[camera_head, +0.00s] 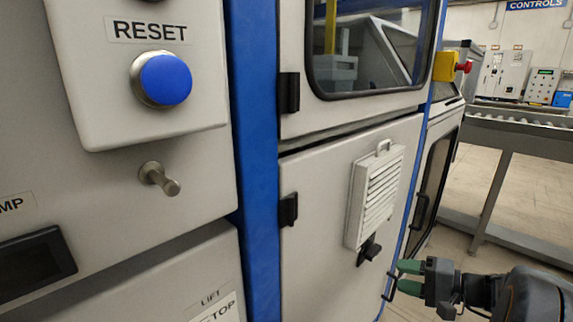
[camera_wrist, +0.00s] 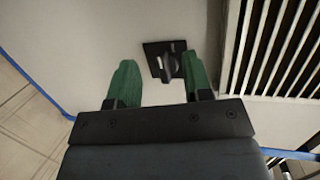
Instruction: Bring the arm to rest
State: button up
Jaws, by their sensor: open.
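My gripper (camera_head: 398,277) is at the lower right of the head view, in front of the lower cabinet door (camera_head: 325,200). Its green fingers are apart with nothing between them. In the wrist view my gripper (camera_wrist: 160,82) points at the pale panel, with a black latch (camera_wrist: 168,60) beyond and between the fingertips, nearer the right finger. I cannot tell whether a finger touches the latch. In the head view the latch (camera_head: 369,250) is below the vent, up and left of my gripper.
A louvred vent (camera_head: 374,197) with a handle stands out from the door. A blue RESET button (camera_head: 165,80) and a metal toggle (camera_head: 158,178) are on the left panel. A roller conveyor (camera_head: 515,130) stands at the right. Open floor (camera_head: 530,210) shows below it.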

jog(key=s+a+r+n+g+h+p, duration=0.1)
jog(key=s+a+r+n+h+p, duration=0.1)
jog(key=r+p, duration=0.7)
jog(key=s+a+r+n+g+h+p, duration=0.2)
jog(key=s+a+r+h+p, duration=0.3)
jog(key=r+p, duration=0.4)
jog(key=s+a+r+n+g+h+p, duration=0.2)
jog(key=s+a+r+n+h+p, duration=0.2)
jog(key=r+p, duration=0.5)
jog(key=shift+a+r+h+p, duration=0.15)
jog(key=shift+a+h+p, duration=0.5)
jog(key=shift+a, duration=0.4)
jog(key=shift+c, duration=0.3)
